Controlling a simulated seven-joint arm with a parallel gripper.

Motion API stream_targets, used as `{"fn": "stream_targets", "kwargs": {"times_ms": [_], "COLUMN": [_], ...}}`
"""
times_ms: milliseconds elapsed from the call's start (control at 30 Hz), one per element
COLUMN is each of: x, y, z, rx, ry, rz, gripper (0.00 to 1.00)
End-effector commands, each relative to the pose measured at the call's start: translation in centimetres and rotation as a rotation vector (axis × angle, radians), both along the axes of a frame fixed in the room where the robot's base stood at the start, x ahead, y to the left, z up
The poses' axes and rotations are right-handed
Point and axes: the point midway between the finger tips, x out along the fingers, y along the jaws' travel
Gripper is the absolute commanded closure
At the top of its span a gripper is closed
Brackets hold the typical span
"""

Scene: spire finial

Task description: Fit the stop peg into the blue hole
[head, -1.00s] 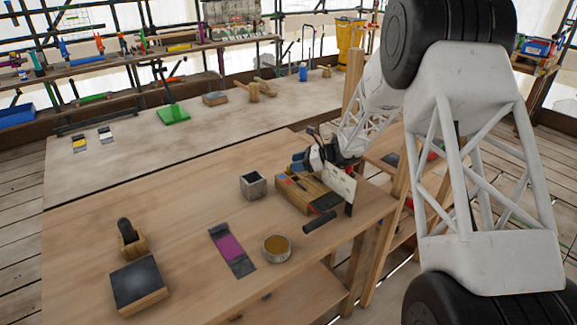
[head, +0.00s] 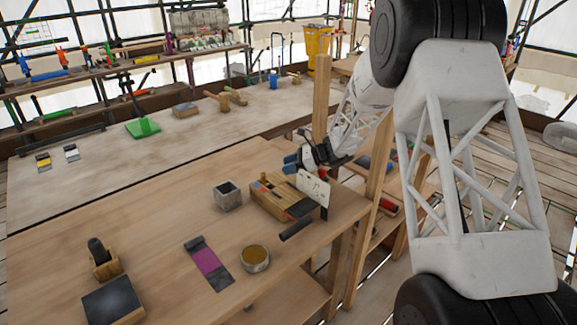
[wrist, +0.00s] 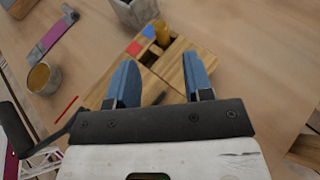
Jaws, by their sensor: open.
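A wooden block (head: 262,206) lies on the bench, with a blue patch (wrist: 149,31) and a red patch (wrist: 133,48) on its top in the wrist view. A brassy, round-ended peg (wrist: 162,33) stands by the blue patch; I cannot tell whether it is the stop peg or how deep it sits. My gripper (wrist: 158,86) is open, its two blue fingers apart over the block. A small dark shape (wrist: 160,98) shows between the fingers; I cannot tell if it is a slot or a part. In the head view my gripper (head: 291,163) is at the block's far right side.
A grey square cup (head: 228,200) stands left of the block. A round tin (head: 254,262) and a purple strip (head: 208,263) are nearer. A wooden holder (head: 106,268) and a dark-topped block (head: 112,302) are at the left. The bench's middle left is clear.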

Motion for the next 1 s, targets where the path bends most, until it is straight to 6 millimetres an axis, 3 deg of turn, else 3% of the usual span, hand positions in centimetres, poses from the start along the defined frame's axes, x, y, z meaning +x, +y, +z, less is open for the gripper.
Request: {"fn": "stream_targets", "kwargs": {"times_ms": [633, 767, 1000], "x": [-0.7, -2.1, -6.8], "y": [-0.3, -0.8, -2.6], "z": [0.9, 2.2, 6.2], "rx": [-0.015, -0.045, -0.141], "ry": [-0.020, -0.057, -0.172], "rz": [0.014, 0.041, 0.135], "gripper": [0.53, 0.53, 0.53]}}
